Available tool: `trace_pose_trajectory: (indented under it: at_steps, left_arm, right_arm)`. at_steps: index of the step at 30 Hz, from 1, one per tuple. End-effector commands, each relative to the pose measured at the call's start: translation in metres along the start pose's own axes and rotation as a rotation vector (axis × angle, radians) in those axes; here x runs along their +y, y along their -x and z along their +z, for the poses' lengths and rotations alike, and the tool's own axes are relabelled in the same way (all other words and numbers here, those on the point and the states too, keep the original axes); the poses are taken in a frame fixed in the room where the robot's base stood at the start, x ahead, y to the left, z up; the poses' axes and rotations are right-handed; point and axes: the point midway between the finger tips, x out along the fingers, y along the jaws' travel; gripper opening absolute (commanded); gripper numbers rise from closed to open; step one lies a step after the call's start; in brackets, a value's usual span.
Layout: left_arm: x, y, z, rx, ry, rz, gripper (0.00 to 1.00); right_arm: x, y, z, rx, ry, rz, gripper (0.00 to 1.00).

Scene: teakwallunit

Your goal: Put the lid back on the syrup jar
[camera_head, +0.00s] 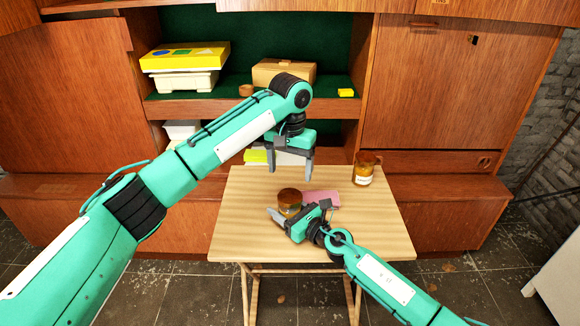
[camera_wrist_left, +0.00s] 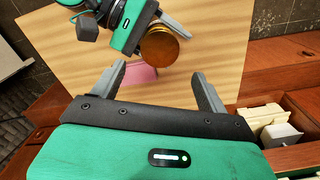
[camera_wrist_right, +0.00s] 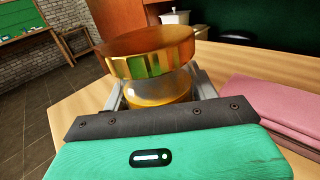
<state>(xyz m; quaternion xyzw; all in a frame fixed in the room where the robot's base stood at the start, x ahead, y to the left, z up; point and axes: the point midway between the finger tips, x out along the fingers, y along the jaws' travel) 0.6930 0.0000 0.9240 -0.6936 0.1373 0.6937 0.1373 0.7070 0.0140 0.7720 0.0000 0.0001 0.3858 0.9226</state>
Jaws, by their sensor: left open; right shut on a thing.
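A glass jar with amber contents (camera_wrist_right: 158,92) stands at the near middle of the table, between the fingers of my right gripper (camera_head: 298,209), which is shut on it. A wide gold-brown lid (camera_wrist_right: 148,50) is on top of this jar; I cannot tell whether it is fully seated. From above, the lid also shows in the left wrist view (camera_wrist_left: 160,46). My left gripper (camera_head: 290,175) is open and empty, fingers pointing down, above and behind the jar. In the left wrist view its fingertips (camera_wrist_left: 158,70) are apart from the lid.
Another amber jar with a white label (camera_head: 364,170) stands at the table's back right. A pink cloth (camera_head: 322,199) lies right of the held jar. The wooden table (camera_head: 240,225) is otherwise mostly clear. Behind it, the wall unit's shelf holds a yellow box (camera_head: 185,56) and a cardboard box (camera_head: 283,71).

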Motion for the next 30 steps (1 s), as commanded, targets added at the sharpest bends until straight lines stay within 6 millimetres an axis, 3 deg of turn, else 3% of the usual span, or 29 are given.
trace_pose_trajectory:
  at_steps: [5,18,30]
  left_arm:
    - [0.000,-0.012,0.000,-0.003,0.000,-0.001,0.76]
    - [0.000,-0.072,0.000,-0.001,-0.001,0.000,0.76]
    - [0.000,-0.081,0.000,-0.001,-0.001,0.000,0.76]
  right_arm:
    - [0.000,0.000,0.000,0.000,0.000,0.000,0.00]
    - [0.000,0.000,0.000,0.000,0.000,0.000,0.00]
    - [0.000,0.000,0.000,0.000,0.000,0.000,0.00]
